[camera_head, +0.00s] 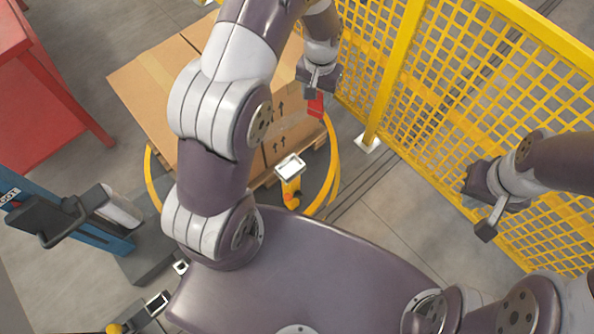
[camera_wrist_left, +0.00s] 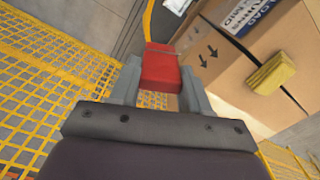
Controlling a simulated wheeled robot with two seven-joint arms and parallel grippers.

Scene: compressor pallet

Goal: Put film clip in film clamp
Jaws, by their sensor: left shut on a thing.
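The red film clip (camera_head: 316,105) is held in my left gripper (camera_head: 313,90), beside the right side of the cartons. In the left wrist view the red clip (camera_wrist_left: 161,70) sits between the two grey fingers of the left gripper (camera_wrist_left: 160,85), which are shut on it. A yellow post with a white-topped head (camera_head: 290,167) stands at the front of the yellow ring; I cannot tell whether this is the film clamp. My right gripper (camera_head: 487,229) hangs empty by the fence at the right; its opening is unclear.
Cardboard cartons (camera_head: 150,88) stand inside a yellow ring (camera_head: 333,165). A yellow mesh fence (camera_head: 440,90) runs along the right. A red table (camera_head: 40,75) is at the left. A yellow block (camera_wrist_left: 270,72) shows against a carton in the wrist view.

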